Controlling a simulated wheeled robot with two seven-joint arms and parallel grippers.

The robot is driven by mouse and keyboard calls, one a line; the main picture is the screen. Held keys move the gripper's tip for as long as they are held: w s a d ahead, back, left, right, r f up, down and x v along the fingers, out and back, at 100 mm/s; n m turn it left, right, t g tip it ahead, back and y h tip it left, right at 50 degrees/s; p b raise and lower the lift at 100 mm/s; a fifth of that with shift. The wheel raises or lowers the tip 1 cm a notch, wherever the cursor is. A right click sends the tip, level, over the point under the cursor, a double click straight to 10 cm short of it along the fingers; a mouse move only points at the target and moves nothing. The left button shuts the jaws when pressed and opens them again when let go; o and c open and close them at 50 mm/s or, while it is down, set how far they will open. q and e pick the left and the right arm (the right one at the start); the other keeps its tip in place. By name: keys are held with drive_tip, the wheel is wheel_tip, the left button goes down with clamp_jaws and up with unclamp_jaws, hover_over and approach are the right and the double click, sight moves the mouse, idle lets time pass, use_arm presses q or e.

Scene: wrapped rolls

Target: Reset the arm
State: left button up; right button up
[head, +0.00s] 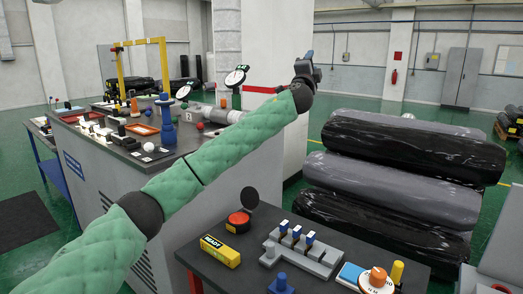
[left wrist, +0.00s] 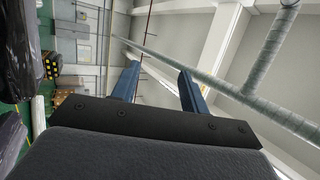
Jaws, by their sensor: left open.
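My left arm (head: 215,152), in a green padded sleeve, reaches from the lower left up to the middle of the head view. My left gripper (head: 309,55) is at its end, raised in front of the white pillar and pointing upward. In the left wrist view the two blue fingers of the left gripper (left wrist: 158,82) stand apart with nothing between them. Behind them are the ceiling and a pipe. My right gripper is in neither view.
Wrapped rolls (head: 395,185) are stacked at the right. A workbench (head: 170,150) with several tools stands behind my left arm.

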use_arm(q)
drive_tip(key=s+a+f+n+g+y+b, duration=0.15)
drive_tip(key=s+a+f+n+g, duration=0.3)
drive_tip(key=s+a+f, duration=0.95)
drive_tip(key=s+a+f+n+g+y+b, duration=0.1)
drive_tip(key=s+a+f+n+g+y, duration=0.15)
drive_tip(key=s+f+n, duration=1.25)
drive_tip(key=s+a+f+m+g+y+b, duration=0.25)
drive_tip(key=s+a+f+g, duration=0.4)
drive_tip(key=f, duration=1.75)
drive_tip(key=s+a+f+n+g, duration=0.1)
drive_tip(key=s+a+f, duration=0.2)
drive_tip(key=s+f, duration=0.65)
drive_tip(key=s+a+f+g, duration=0.1)
drive_tip(key=s+a+f, duration=0.3)
drive_tip(key=s+f, duration=0.5)
drive_tip(key=s+f+g+b, duration=0.1)
drive_tip(key=s+f+g, duration=0.3)
drive_tip(key=s+f, duration=0.9)
drive_tip(key=s, duration=0.3)
drive_tip(key=shift+f+b, duration=0.2)
drive_tip(key=shift+b, duration=0.15)
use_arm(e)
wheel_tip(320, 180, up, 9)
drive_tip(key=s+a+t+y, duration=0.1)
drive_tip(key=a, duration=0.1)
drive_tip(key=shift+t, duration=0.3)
